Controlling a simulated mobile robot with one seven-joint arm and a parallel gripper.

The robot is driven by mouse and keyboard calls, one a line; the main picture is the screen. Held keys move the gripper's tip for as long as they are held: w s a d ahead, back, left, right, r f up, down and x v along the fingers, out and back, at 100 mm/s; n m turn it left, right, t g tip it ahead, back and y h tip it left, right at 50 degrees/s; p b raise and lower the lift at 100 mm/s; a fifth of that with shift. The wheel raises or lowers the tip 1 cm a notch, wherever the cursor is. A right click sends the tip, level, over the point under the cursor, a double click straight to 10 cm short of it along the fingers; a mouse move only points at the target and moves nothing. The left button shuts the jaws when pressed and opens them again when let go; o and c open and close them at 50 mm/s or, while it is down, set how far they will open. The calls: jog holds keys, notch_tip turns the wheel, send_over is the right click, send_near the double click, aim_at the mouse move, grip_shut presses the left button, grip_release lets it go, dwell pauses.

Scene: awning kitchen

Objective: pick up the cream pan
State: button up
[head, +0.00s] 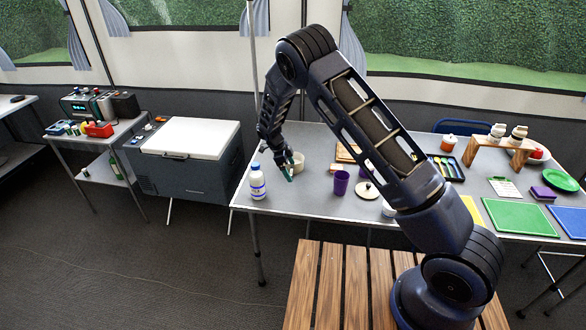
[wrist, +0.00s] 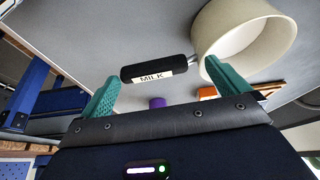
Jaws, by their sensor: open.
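The cream pan (head: 298,160) stands near the back left of the grey table in the head view, partly hidden behind my gripper (head: 287,172). In the wrist view the pan (wrist: 245,35) is at the upper right. Its black handle (wrist: 155,73), with a label reading MILK, points left from it. My gripper (wrist: 166,84) is open with its teal fingers spread. The handle lies across the gap between the fingertips, with nothing gripped. I cannot tell whether the right finger touches the pan.
A white bottle (head: 257,181) stands left of the pan at the table edge. A purple cup (head: 341,182) and a round lid (head: 368,191) are to the right. A wooden board (head: 348,153) lies behind the cup. The table (head: 300,203) is clear in front.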

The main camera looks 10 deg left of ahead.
jog(key=shift+d+f, duration=0.15)
jog(key=shift+f, duration=0.25)
jog(key=c, duration=0.9)
jog(key=shift+c, duration=0.2)
jog(key=shift+r, duration=0.15)
